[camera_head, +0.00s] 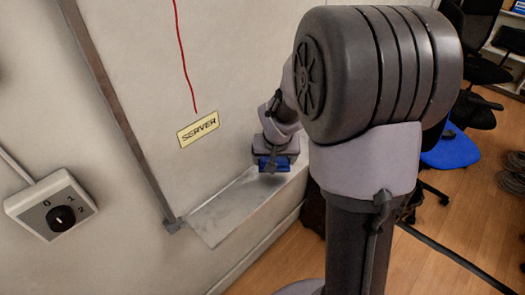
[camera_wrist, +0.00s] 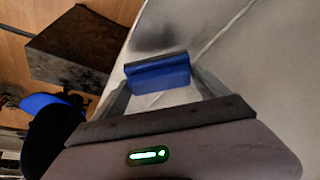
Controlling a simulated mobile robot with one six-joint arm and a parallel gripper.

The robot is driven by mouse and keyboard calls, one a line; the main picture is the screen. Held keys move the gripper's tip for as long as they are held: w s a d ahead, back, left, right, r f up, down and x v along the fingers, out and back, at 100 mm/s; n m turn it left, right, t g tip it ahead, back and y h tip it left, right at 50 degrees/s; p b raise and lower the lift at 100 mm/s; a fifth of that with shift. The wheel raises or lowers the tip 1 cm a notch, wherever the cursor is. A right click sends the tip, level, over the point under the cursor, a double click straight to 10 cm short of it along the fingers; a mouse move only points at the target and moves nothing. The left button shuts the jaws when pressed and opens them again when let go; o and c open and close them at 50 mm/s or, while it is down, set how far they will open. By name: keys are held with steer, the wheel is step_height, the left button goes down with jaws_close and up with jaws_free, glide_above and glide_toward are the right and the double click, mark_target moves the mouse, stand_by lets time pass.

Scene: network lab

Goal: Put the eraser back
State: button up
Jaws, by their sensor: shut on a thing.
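The blue eraser (camera_head: 272,164) is held by my gripper (camera_head: 273,158) in the head view, over the right part of the whiteboard's ledge (camera_head: 225,215). In the wrist view the eraser (camera_wrist: 158,75) sits between the two fingers of my gripper (camera_wrist: 160,85), close to a pale surface. The whiteboard (camera_head: 235,60) rises behind it. Whether the eraser touches the ledge or board I cannot tell. My arm hides the right side of the board and ledge.
A yellow "SERVER" label (camera_head: 198,130) and a red line (camera_head: 184,55) are on the board. A rotary switch box (camera_head: 52,206) is on the wall at left. A blue chair (camera_head: 452,150) stands at right. The ledge's left part is bare.

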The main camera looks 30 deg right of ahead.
steer(key=x, duration=0.1)
steer(key=b+x, duration=0.2)
steer(key=shift+s+a+f, duration=0.1)
steer(key=shift+a+f, duration=0.15)
steer(key=shift+f, duration=0.25)
steer(key=shift+r, duration=0.15)
steer(key=shift+c, duration=0.6)
steer(key=shift+f, duration=0.2)
steer(key=o, duration=1)
steer(key=shift+r, duration=0.1)
steer(key=p+v, duration=0.5)
steer(key=v, duration=0.7)
steer(key=s+a+r+y, duration=0.1)
steer(key=s+a+r, duration=0.2)
steer(key=s+a, duration=0.2)
steer(key=s+a+r+t+y, duration=0.1)
steer(key=s+a+r, duration=0.3)
steer(key=s, duration=0.3)
steer(key=s+a+r+y, duration=0.2)
steer(key=s+a+r, duration=0.2)
steer(key=s+a, duration=0.3)
steer(key=shift+n+t+b, duration=0.3)
